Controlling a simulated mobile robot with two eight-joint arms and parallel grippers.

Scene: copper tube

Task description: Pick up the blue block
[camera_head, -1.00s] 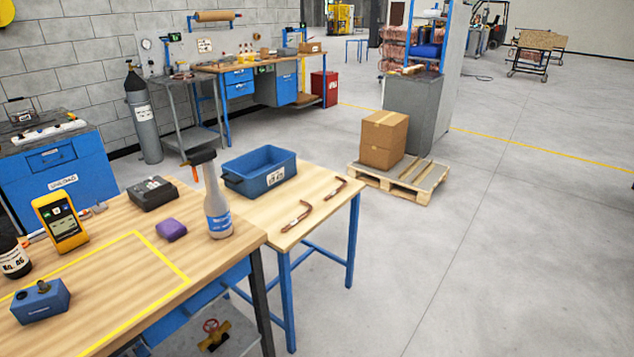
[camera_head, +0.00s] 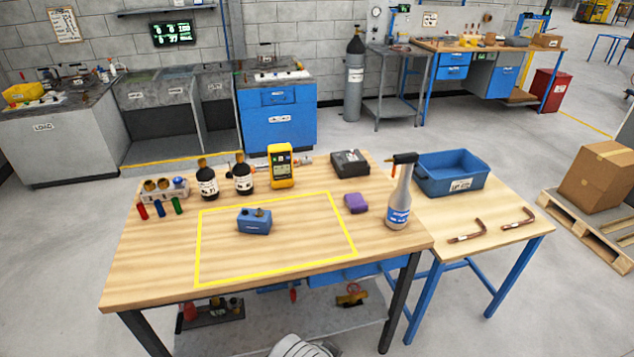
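The blue block (camera_head: 254,222) sits on the wooden workbench (camera_head: 150,275), inside the yellow taped rectangle (camera_head: 275,270), toward its upper left. It has small fittings on its top, one of them brass coloured. Nothing touches it. Neither of my grippers shows in the head view. A white and grey rounded part at the bottom edge is cut off, and I cannot tell what it is.
Behind the block stand two dark bottles (camera_head: 207,182), a yellow meter (camera_head: 281,167) and a fitting rack (camera_head: 165,189). A side table holds a blue bin (camera_head: 450,178) and copper tubes (camera_head: 467,232).

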